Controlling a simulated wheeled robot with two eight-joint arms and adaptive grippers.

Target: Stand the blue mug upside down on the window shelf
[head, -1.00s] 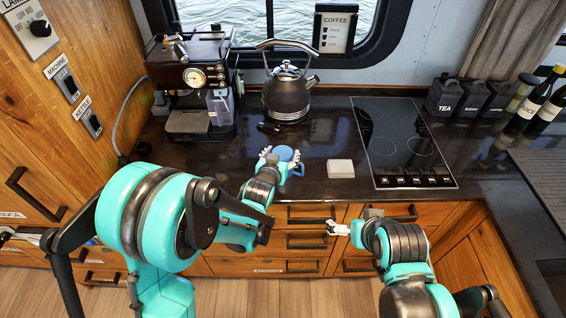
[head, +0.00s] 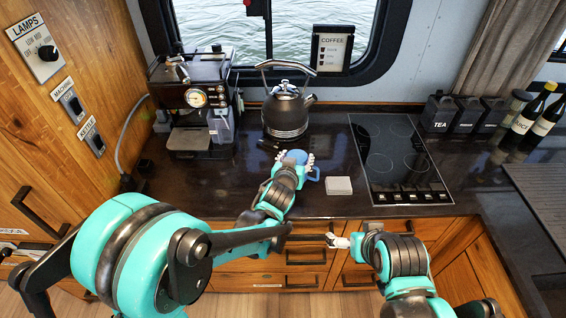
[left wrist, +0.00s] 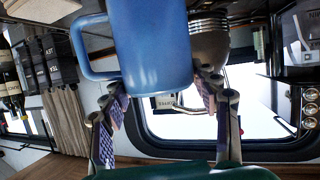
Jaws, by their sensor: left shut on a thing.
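The blue mug (head: 297,158) is between the fingers of my left gripper (head: 294,163), over the counter in front of the kettle. My left gripper is shut on it. The mug fills the upper middle of the left wrist view (left wrist: 155,45), handle to the left. That view is upside down. I cannot tell surely whether the mug's rim or base faces up. My right gripper (head: 338,241) is in front of the drawers, away from the mug; its jaw opening is too small to read. A dark ledge (head: 390,108) runs along the back of the counter under the window.
The black kettle (head: 285,113) stands behind the mug, the coffee machine (head: 193,92) to its left. A white block (head: 339,186) lies right of the mug, beside the cooktop (head: 400,158). A framed coffee sign (head: 332,50) stands at the window. Dark canisters (head: 440,113) and bottles stand right.

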